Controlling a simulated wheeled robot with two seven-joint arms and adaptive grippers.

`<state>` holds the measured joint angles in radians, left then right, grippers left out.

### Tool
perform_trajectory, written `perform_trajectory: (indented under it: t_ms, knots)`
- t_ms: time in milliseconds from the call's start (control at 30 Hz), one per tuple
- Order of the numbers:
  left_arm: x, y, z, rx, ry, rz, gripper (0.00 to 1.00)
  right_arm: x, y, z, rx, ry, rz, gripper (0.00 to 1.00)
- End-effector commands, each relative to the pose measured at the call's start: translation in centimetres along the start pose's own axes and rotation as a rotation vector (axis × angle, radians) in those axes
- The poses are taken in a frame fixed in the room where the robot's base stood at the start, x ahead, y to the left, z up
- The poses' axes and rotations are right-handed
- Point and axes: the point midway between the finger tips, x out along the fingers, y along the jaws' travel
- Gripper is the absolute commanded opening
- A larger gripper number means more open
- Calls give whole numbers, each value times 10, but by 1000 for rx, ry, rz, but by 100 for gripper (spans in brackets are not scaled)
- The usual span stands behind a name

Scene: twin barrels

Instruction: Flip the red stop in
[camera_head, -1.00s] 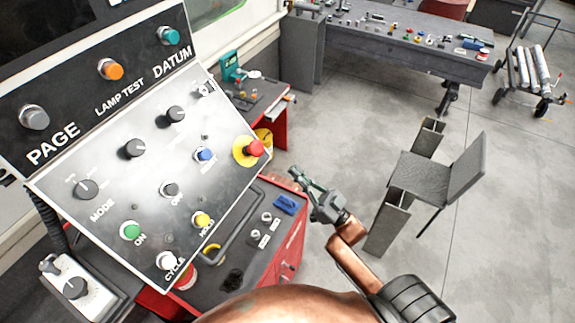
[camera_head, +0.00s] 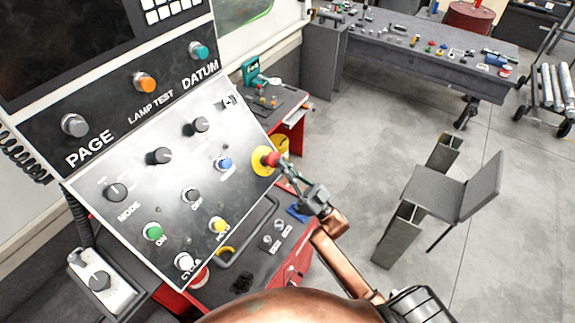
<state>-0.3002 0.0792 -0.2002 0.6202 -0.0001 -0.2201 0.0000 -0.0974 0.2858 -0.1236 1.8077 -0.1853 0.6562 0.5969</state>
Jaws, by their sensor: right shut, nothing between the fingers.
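The red stop (camera_head: 271,158) is a red mushroom button on a yellow round base (camera_head: 261,163) at the right edge of the tilted control panel (camera_head: 120,224). My right gripper (camera_head: 287,166) is shut and empty. Its fingertips are right beside the red stop, on its right side; I cannot tell whether they touch it. My left gripper is not in view.
The panel carries other controls close by, such as a blue button (camera_head: 223,163), a yellow button (camera_head: 219,226) and a green button (camera_head: 152,231). A red cabinet stands below. A grey chair (camera_head: 457,193) and a workbench (camera_head: 430,65) stand to the right, with open floor between.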

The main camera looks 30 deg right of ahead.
Motion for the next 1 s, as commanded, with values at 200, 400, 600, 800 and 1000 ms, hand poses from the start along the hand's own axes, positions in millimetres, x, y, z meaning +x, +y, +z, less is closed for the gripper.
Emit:
perform_trajectory:
  t_ms: [200, 400, 600, 800, 1000]
  knots:
    - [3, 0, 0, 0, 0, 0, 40, 0, 0, 3, 1, 1, 0, 0]
    - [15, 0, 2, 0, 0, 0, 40, 3, -1, 21, 2, 0, 0, 0]
    - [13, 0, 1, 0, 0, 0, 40, 4, 0, 21, 1, -3, 1, 0]
    - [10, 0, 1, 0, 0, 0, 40, 4, 0, 18, 2, -5, 1, 0]
    - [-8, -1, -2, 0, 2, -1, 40, 8, -1, -5, 6, -1, -7, 0]
